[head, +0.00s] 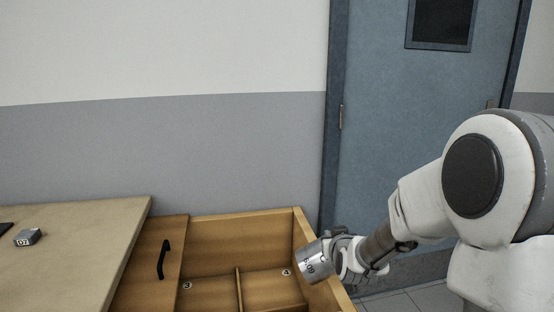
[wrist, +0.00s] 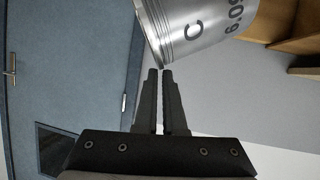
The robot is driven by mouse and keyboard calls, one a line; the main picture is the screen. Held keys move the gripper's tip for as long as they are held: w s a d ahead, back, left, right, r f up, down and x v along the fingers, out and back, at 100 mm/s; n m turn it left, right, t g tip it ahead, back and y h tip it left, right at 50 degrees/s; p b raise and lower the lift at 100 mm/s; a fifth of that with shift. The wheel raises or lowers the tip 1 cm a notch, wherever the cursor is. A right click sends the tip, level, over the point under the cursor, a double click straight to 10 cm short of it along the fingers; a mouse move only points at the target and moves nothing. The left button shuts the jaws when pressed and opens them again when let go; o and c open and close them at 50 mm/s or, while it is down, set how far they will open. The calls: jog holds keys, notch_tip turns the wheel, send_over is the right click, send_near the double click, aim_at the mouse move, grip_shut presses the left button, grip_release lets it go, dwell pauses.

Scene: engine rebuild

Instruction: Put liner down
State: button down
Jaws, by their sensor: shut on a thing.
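The liner (head: 313,263) is a silver metal cylinder with dark markings. In the head view it is tilted, held in the air over the right side of the open wooden drawer (head: 240,216). My gripper (head: 334,247) is shut on the liner at its right end. In the wrist view the two fingers (wrist: 160,72) are close together at the ribbed rim of the liner (wrist: 200,25), which shows a "C" and digits. The exact contact on the rim is hard to make out. The drawer has a divider (head: 239,288) and round marks on its floor.
A wooden worktop (head: 75,235) at left carries a small grey block (head: 28,237) with a number label. A panel with a black handle (head: 163,259) lies between worktop and drawer. The drawer's right wall (head: 305,232) is close to the liner. A blue door (head: 385,130) stands behind.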

notch_tip(320, 180, down, 7)
jog(key=b, duration=0.6)
jog(key=r+p, duration=0.1)
jog(key=p, duration=0.2)
jog(key=shift+s+r, duration=0.15)
jog(key=shift+r, duration=0.15)
jog(key=r+p, duration=0.1)
jog(key=p, duration=0.2)
jog(key=s+r+p, duration=0.1)
jog(key=p, duration=0.2)
jog(key=shift+s+d+r, duration=0.1)
jog(key=shift+r, duration=0.2)
jog(key=s+r+p, duration=0.5)
jog(key=r+p, duration=0.2)
jog(key=p, duration=0.8)
jog(key=shift+r+p, duration=0.15)
jog(key=shift+p, duration=0.15)
